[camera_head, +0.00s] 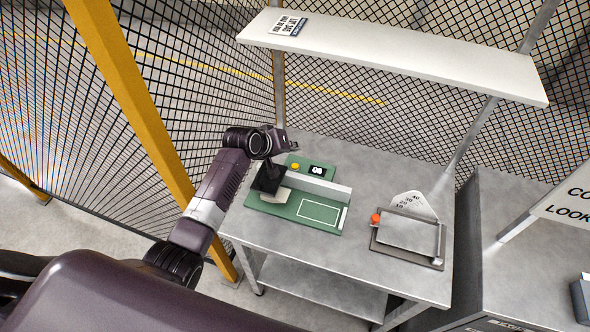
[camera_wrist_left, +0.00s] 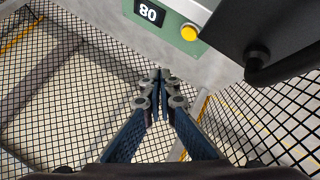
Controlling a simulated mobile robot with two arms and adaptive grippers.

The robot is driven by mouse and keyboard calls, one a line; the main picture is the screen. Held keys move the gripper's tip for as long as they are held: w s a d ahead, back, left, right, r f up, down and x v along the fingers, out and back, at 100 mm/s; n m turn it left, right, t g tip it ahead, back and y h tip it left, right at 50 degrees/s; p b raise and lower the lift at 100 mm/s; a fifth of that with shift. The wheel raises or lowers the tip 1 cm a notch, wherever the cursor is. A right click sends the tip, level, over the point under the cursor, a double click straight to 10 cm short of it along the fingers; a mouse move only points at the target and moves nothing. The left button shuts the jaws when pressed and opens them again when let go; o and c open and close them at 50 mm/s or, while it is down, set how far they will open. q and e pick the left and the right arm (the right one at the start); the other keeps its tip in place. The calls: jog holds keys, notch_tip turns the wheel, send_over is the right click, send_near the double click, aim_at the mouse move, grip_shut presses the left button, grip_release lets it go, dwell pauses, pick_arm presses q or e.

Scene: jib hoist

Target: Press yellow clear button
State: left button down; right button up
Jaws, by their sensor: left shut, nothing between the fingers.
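The yellow button (camera_head: 295,166) sits on a small green panel (camera_head: 305,160) at the back of the green device on the metal table. A black display (camera_head: 317,170) with two digits is beside it. The button (camera_wrist_left: 190,32) and display (camera_wrist_left: 149,12) also show at the top of the left wrist view. My left gripper (camera_head: 292,148) is above and behind the panel, close to the button but apart from it. In the left wrist view its fingertips (camera_wrist_left: 161,78) are together and empty, below and left of the button. My right gripper is not in view.
A dark plate with a stem (camera_head: 268,180) stands on the green base, near my left wrist. A grey tray device (camera_head: 410,236) with a red-orange knob and a numbered dial is to the right. A white shelf (camera_head: 400,58) hangs above. Mesh fencing stands behind the table (camera_head: 345,270).

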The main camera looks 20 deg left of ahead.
pick_arm(q)
jog(key=b, duration=0.3)
send_over(293, 167)
notch_tip(293, 167, down, 4)
jog(key=shift+f, duration=0.1)
jog(key=shift+w+f+b, duration=0.1)
jog(key=shift+f+b, duration=0.45)
jog(key=shift+f, duration=0.3)
dwell(0.4)
jog(key=shift+f, duration=0.4)
